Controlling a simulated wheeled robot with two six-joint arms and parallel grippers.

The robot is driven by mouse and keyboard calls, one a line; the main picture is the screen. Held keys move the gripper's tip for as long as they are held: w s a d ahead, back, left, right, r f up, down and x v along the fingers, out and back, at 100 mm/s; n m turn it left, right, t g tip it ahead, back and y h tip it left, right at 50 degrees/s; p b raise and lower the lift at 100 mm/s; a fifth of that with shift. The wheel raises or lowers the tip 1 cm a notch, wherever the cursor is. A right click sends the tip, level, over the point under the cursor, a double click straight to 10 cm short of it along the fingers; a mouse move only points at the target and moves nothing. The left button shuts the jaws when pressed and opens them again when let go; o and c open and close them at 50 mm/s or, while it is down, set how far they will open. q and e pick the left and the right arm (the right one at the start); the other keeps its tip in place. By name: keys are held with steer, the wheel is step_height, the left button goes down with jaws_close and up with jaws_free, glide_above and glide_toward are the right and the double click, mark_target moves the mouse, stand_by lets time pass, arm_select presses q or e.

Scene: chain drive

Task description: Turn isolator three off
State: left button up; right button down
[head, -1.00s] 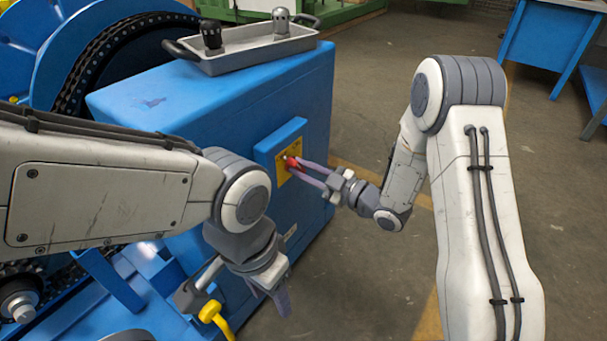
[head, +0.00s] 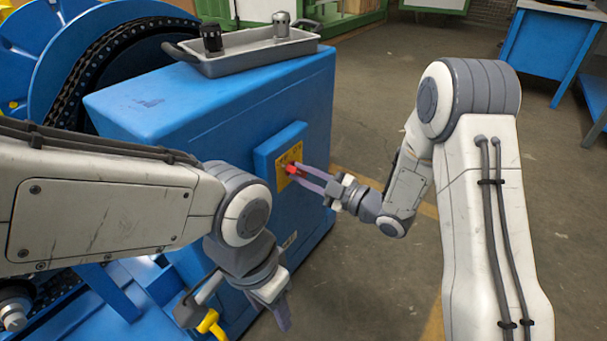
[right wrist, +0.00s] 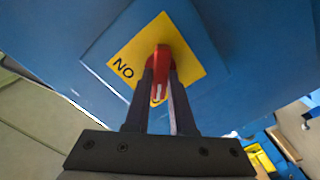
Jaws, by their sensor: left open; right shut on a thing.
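The isolator is a red handle (head: 291,170) on a yellow plate (head: 284,158), set on a raised blue panel on the side of the blue cabinet. In the right wrist view the red handle (right wrist: 160,62) stands out from the yellow plate (right wrist: 128,62), which shows the letters "NO"; its number is hidden or too small to read. My right gripper (head: 305,178) is shut on the red handle, with one finger on each side of it. My left gripper (head: 282,314) is open and empty, low in front of the cabinet, apart from the isolator.
The blue cabinet (head: 200,112) carries a grey tray (head: 250,62) with two small capped cylinders on top. A large chain wheel (head: 85,75) stands at the left. A yellow-handled part (head: 210,323) is close to my left gripper.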

steer(key=c, duration=0.8)
jaws_free()
steer(key=shift+o, duration=0.2)
steer(key=p+v, duration=0.2)
steer(key=v, duration=0.8)
steer(key=shift+s+d, duration=0.2)
